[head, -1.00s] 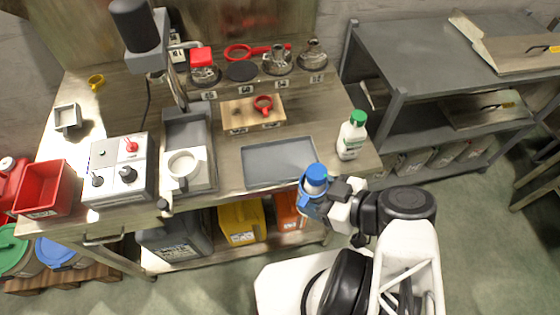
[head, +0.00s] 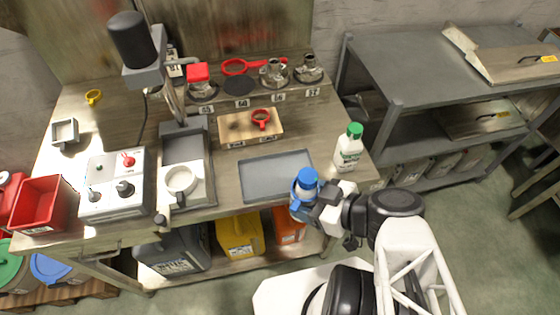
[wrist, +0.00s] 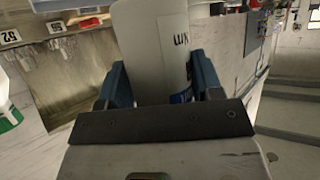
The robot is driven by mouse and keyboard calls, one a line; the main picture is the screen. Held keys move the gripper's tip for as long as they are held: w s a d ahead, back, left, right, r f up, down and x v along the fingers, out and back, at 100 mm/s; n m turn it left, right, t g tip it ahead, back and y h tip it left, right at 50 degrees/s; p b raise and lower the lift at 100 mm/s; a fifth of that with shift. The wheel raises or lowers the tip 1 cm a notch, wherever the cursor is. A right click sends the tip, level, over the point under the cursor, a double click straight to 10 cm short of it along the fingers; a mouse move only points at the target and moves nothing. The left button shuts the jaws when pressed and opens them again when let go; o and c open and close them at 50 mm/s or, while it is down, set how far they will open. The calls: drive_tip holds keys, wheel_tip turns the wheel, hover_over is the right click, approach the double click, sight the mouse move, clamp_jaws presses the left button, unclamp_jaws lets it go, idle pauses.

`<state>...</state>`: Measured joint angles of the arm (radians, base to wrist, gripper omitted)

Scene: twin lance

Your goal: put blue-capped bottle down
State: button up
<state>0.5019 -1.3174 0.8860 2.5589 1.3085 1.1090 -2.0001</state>
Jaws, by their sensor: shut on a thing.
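The blue-capped bottle (head: 306,181) is upright at the front right edge of the workbench (head: 225,207), beside the right end of the grey tray (head: 272,195). My gripper (head: 304,197) is shut on it from the right. In the wrist view the bottle's pale body (wrist: 152,45), with part of a label, stands between the two blue fingers (wrist: 160,85). Its cap is out of that view. I cannot tell whether its base touches a surface.
A green-capped white bottle (head: 348,150) stands on the bench just behind the gripper. A wooden block with a red ring (head: 261,117) lies behind the tray. A control box (head: 112,183) and a red bin (head: 45,203) stand to the left. The grey tray is empty.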

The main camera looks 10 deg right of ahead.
drive_tip(key=w+a+f, duration=0.1)
drive_tip(key=w+a, duration=0.1)
drive_tip(key=w, duration=1.1)
drive_tip(key=shift+w+a+f, duration=0.2)
drive_tip(key=shift+a, duration=0.15)
idle(0.6)
drive_tip(key=shift+f, duration=1.7)
drive_tip(key=shift+f, duration=0.15)
drive_tip(key=o, duration=1.1)
